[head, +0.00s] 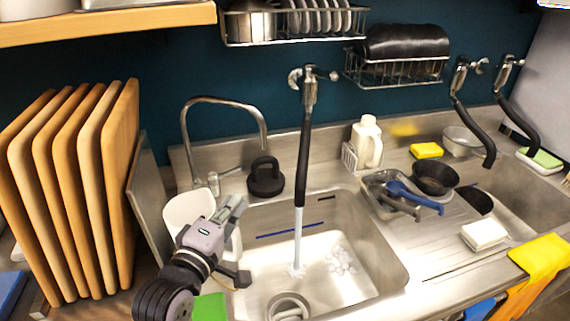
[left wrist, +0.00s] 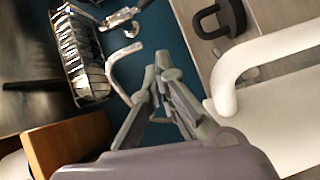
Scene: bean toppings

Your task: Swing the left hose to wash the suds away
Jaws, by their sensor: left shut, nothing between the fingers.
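The left hose (head: 304,155) is black and hangs straight down from a wall tap (head: 309,88). A stream of water (head: 298,238) runs from its end into the left sink (head: 372,235). White suds (head: 342,260) lie on the sink floor, right of the stream. My left gripper (head: 238,203) is at the sink's left side, in front of a white jug (head: 184,212), left of the hose and apart from it. The left wrist view shows its fingers (left wrist: 162,78) together and empty. My right gripper is out of view.
A curved faucet (head: 223,101) and a black weight-like object (head: 266,178) stand behind the sink. Wooden boards (head: 75,190) stand at left. Right of the sink are a white bottle (head: 367,140), a black bowl (head: 434,177) and two more hoses.

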